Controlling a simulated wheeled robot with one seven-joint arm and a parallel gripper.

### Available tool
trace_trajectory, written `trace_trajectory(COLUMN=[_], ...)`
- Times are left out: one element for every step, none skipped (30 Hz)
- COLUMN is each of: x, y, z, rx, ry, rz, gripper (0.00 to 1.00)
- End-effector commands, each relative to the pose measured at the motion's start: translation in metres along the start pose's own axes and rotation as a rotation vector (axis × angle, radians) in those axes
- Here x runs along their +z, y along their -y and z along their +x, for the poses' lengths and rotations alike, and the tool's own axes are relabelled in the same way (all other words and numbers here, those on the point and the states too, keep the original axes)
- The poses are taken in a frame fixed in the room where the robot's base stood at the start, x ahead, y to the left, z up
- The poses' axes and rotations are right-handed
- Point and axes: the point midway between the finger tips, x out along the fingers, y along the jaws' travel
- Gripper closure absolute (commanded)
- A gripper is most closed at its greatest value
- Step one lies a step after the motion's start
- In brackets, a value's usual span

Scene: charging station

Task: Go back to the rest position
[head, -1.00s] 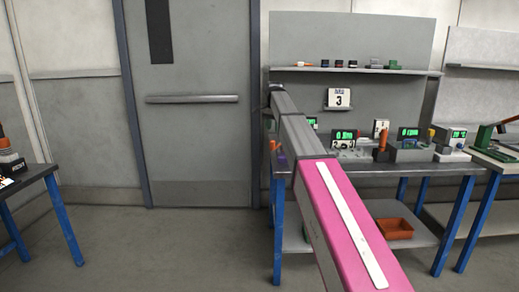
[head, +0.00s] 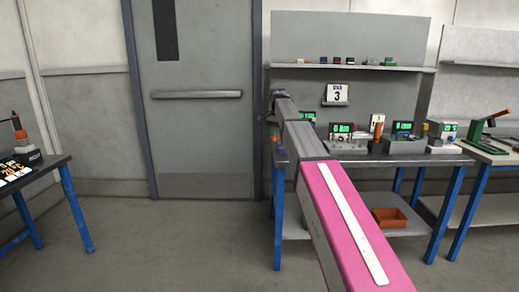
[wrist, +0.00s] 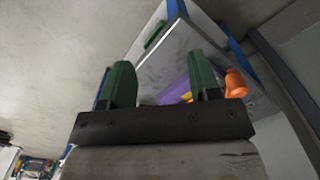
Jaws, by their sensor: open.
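My gripper (wrist: 163,85) shows in the wrist view with its two green fingers spread apart. It is open and nothing is between the fingertips. Beyond the fingers is a grey bench top with a purple thing (wrist: 175,93) and an orange thing (wrist: 236,84) on it, both partly hidden by the gripper. In the head view my pink and grey arm stretches forward toward the left end of the workbench (head: 405,160). The gripper itself is hidden at the far end of the arm there.
The workbench carries several devices with green displays. An orange bin (head: 390,218) is on its lower shelf. A grey door (head: 197,130) is left of the bench. Another table (head: 40,168) stands at far left. Floor between is clear.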

Motion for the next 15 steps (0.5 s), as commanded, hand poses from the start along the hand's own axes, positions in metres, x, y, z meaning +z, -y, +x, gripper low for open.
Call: trace_trajectory(x=[0.003,0.004,0.006,0.007,0.008,0.010,0.011,0.013,0.015,0.018,0.020,0.024,0.027,0.031,0.037], y=[-0.007,-0.009,-0.013,-0.016,-0.019,-0.024,-0.028,-0.032,-0.038,-0.043,-0.049,-0.058,-0.065,-0.073,-0.085], z=[0.011,0.016,0.024,0.031,0.038,0.047,0.054,0.063,0.074,0.083,0.092,0.107,0.119,0.132,0.149], rx=[0.002,0.002,0.001,0.001,0.002,0.002,0.002,0.001,0.002,0.002,0.002,0.002,0.002,0.002,0.003], ry=[0.002,0.001,0.001,0.001,0.001,0.002,0.001,0.001,0.002,0.002,0.002,0.003,0.003,0.003,0.003], rz=[-0.009,-0.016,-0.028,-0.035,-0.044,-0.057,-0.066,-0.077,-0.091,-0.104,-0.117,-0.138,-0.154,-0.172,-0.198], gripper=[0.43,0.43,0.43,0.43,0.43,0.43,0.43,0.43,0.43,0.43,0.43,0.43,0.43,0.43,0.43])
